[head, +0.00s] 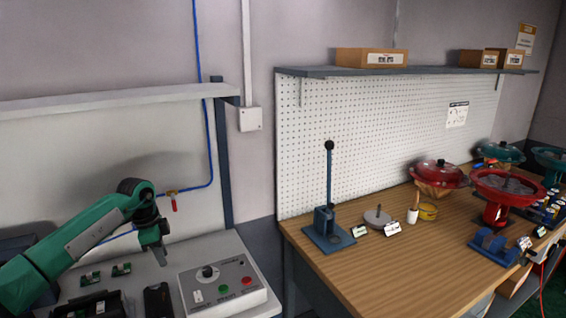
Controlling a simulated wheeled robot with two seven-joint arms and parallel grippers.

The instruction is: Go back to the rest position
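My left gripper (157,254) is at the end of the green arm that comes in from the left. It points down above the left bench, just behind and left of the grey control box (226,297). Its fingers are small and dark, and I cannot tell whether they are open or shut. I see nothing clearly held in it. The control box has a black knob (208,272), a green button (223,289), a red button (247,281) and a white switch. My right gripper is not in view.
Small green boards (121,269) and a black device (158,300) lie on the left bench. A blue lever press (328,215) stands on the wooden bench (345,275), with red valve actuators (508,187) farther right. Shelves hang above both benches. A gap separates the benches.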

